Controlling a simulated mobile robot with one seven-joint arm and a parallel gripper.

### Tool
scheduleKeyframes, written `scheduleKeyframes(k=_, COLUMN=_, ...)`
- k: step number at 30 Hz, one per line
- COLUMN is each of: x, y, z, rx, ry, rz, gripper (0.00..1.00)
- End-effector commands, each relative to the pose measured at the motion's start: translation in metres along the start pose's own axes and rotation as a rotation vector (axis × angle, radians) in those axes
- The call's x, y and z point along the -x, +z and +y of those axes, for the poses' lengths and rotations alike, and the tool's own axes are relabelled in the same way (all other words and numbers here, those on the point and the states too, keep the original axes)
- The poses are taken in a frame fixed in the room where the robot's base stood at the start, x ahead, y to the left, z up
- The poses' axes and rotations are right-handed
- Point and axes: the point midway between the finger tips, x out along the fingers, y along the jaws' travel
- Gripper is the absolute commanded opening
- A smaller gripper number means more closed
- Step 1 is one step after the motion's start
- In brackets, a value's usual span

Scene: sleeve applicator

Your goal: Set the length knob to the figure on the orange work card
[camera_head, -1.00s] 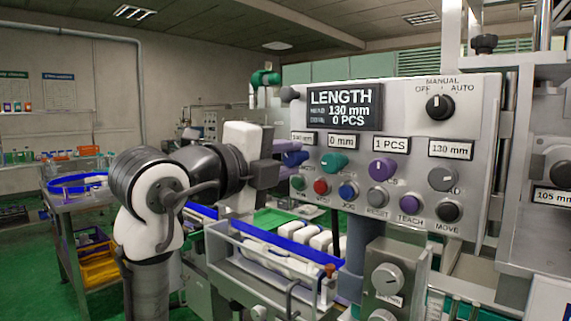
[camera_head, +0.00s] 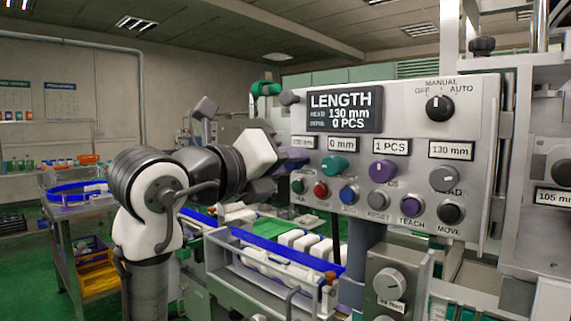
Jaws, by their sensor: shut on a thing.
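The control panel (camera_head: 465,110) fills the right half of the view. Its dark display (camera_head: 345,110) reads LENGTH, 130 mm and 0 PCS. A row of knobs sits under small white plates. The leftmost plate (camera_head: 303,142) shows a figure in mm that looks like 130 but is small and partly covered. My gripper (camera_head: 293,160) is at the panel's left edge, below that plate, shut on the leftmost knob, which its fingers almost wholly hide. The wrist is tilted. I see no orange work card in this view.
A teal knob (camera_head: 334,166), a purple knob (camera_head: 382,171) and a grey knob (camera_head: 444,179) are to the right. Push buttons, including a red one (camera_head: 321,191), lie close below my gripper. A tray of white packs (camera_head: 290,240) stands below.

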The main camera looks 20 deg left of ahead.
Motion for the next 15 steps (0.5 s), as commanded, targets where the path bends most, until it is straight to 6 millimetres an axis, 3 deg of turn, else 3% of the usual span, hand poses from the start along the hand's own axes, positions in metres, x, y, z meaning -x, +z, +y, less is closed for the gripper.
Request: scheduleKeyframes(k=15, x=0.0002, y=-0.0001, z=-0.0002, rx=-0.029, ry=0.000, rz=0.000, gripper=0.03)
